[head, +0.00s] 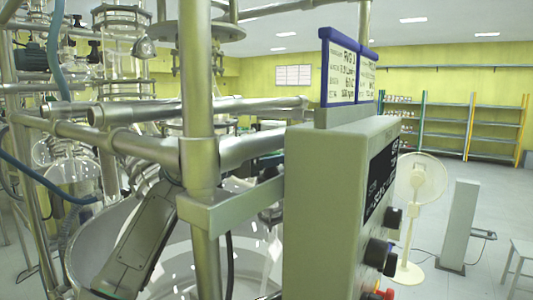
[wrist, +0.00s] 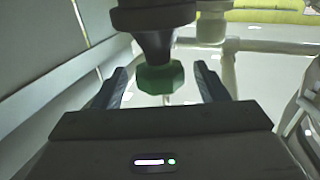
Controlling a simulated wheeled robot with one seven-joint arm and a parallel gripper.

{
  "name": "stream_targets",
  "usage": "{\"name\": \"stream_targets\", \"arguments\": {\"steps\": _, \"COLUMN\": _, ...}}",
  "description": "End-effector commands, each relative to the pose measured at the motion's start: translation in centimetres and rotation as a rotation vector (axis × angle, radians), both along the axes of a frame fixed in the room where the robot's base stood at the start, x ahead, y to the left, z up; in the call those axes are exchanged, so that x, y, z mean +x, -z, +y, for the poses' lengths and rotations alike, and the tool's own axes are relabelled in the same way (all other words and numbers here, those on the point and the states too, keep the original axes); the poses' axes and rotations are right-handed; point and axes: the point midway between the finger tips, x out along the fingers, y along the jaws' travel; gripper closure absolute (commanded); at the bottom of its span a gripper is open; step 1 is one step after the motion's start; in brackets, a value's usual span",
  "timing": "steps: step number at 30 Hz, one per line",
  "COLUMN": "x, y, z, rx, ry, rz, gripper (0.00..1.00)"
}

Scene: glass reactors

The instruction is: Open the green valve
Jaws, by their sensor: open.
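The green valve (wrist: 160,77) is a faceted green knob below a dark stem and collar (wrist: 153,20) in the wrist view. My gripper (wrist: 160,70) is open, with one dark finger to the left of the knob and one to the right. The knob appears between the fingers, with a visible gap on each side. I cannot tell how deep it sits between them.
In the head view a metal pipe frame (head: 197,90) and a control box (head: 325,200) with knobs stand close in front. A large round vessel (head: 95,240) lies behind the frame.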

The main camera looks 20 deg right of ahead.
Motion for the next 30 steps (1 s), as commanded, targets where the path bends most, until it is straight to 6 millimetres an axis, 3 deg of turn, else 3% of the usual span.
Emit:
{"name": "stream_targets", "arguments": {"steps": 9, "x": 0.05, "y": 0.03, "z": -0.21, "rx": 0.000, "ry": 0.000, "rz": 0.000, "gripper": 0.36}}
{"name": "stream_targets", "arguments": {"steps": 14, "x": 0.05, "y": 0.02, "z": -0.20, "rx": 0.000, "ry": 0.000, "rz": 0.000, "gripper": 0.78}}
{"name": "stream_targets", "arguments": {"steps": 20, "x": -0.03, "y": 0.09, "z": -0.21, "rx": 0.002, "ry": -0.017, "rz": 0.000, "gripper": 0.78}}
{"name": "stream_targets", "arguments": {"steps": 30, "x": -0.33, "y": 0.22, "z": -0.27, "rx": 0.005, "ry": -0.225, "rz": -0.004, "gripper": 0.78}}
